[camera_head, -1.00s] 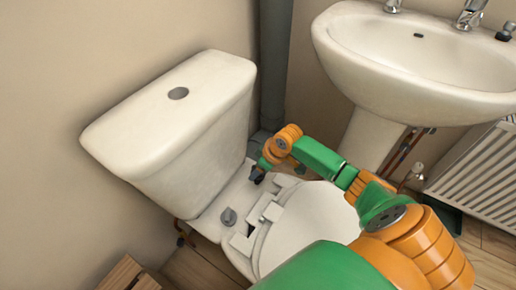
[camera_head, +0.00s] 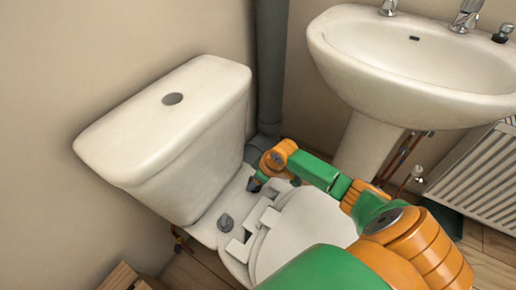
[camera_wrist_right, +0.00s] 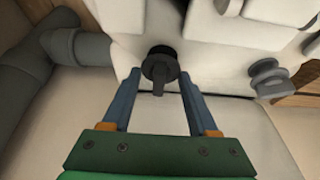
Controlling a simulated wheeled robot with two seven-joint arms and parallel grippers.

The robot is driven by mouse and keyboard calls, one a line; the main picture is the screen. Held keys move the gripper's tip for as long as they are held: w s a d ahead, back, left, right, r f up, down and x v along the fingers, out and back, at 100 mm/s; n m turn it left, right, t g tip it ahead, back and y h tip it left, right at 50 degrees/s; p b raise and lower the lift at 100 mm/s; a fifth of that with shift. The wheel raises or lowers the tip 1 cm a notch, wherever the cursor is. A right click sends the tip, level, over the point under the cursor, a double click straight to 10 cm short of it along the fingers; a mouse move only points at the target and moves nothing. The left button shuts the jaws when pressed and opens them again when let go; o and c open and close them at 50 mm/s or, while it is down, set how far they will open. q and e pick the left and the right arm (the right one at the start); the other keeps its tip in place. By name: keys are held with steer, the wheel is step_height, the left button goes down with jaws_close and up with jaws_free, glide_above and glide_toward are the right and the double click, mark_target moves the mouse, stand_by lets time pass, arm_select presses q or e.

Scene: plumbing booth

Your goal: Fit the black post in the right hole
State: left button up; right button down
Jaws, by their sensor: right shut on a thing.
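The black post (camera_wrist_right: 160,66) is between the fingertips of my right gripper (camera_wrist_right: 160,74) in the right wrist view, its stem pointing towards the camera. The gripper is shut on it, above the rear ledge of the toilet (camera_head: 204,237), on the right side. The right hole is hidden beneath the post, and I cannot tell whether the post is in it. In the head view the right gripper (camera_head: 255,184) is small and dark against the ledge. A grey post (camera_head: 226,222) stands on the ledge's left side; it also shows in the right wrist view (camera_wrist_right: 270,78). My left gripper is not in view.
The cistern (camera_head: 172,140) rises close behind the ledge. The seat and lid (camera_head: 305,222) lie in front, with pale hinge parts (camera_head: 262,222) between. A grey waste pipe (camera_head: 270,70) and the basin (camera_head: 410,60) stand at the back right.

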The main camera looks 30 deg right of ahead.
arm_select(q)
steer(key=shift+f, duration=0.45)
arm_select(e)
steer(key=shift+d+f, duration=0.25)
steer(key=shift+f, duration=0.25)
steer(key=shift+c, duration=0.4)
jaws_free()
steer(key=shift+f, duration=0.15)
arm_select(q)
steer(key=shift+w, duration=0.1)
arm_select(e)
steer(key=p+v, duration=0.2)
steer(key=v, duration=0.1)
steer(key=shift+w, duration=0.1)
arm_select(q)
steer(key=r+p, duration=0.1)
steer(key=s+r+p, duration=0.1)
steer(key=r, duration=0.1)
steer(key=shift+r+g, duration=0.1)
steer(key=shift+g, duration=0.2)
arm_select(e)
steer(key=v, duration=0.5)
steer(key=shift+w+a, duration=0.1)
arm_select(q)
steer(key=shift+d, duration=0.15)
